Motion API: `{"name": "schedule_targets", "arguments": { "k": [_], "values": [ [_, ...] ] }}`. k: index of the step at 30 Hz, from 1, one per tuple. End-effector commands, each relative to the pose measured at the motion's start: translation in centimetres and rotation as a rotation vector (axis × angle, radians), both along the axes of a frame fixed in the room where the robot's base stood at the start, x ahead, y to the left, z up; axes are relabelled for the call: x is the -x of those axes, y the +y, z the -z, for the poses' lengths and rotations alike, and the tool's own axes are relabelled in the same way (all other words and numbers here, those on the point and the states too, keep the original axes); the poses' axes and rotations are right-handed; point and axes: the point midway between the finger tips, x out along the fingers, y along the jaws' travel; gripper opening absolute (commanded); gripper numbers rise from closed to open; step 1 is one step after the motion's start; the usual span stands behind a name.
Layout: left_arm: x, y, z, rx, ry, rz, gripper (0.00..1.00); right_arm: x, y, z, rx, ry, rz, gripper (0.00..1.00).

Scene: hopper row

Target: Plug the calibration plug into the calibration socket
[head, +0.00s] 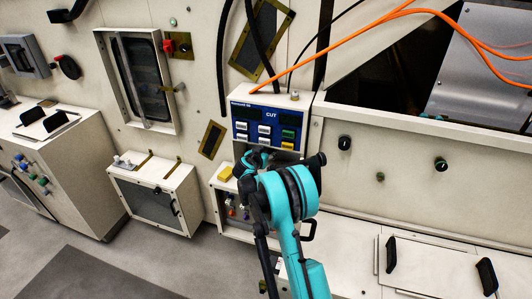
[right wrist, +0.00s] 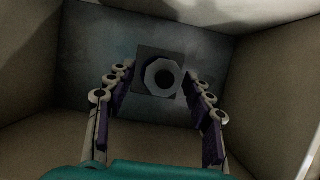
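My right gripper (head: 257,157) is at the opening below the blue button panel of a cream unit (head: 272,125) in the head view. In the right wrist view its two fingers (right wrist: 157,85) are apart and reach into a box-like recess. A grey many-sided fitting (right wrist: 150,77) with a dark round hole sits on a square plate at the recess's back wall, between the fingertips. I cannot tell whether it is the calibration socket or the plug, or whether the fingers touch it. I see no plug held between the fingers. My left gripper is not in view.
The recess walls (right wrist: 270,80) stand close around the right gripper. A yellow block (head: 225,173) and a low box with small coloured fittings lie below the unit. An orange cable (head: 340,42) runs above it. A grey cabinet (head: 155,195) stands to the left. Floor is clear at lower left.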

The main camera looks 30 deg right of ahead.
Motion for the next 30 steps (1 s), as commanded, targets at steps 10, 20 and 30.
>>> {"name": "schedule_targets", "arguments": {
  "k": [10,20,30],
  "values": [
    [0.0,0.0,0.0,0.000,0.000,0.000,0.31,1.8,2.3,-1.2,0.001,0.001,-0.003,0.52],
    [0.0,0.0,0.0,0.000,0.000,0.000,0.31,5.9,7.1,-3.8,-0.001,0.001,-0.002,0.52],
    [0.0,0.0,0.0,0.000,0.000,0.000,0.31,7.2,8.5,-4.6,0.000,0.000,0.000,0.52]
  ]
}}
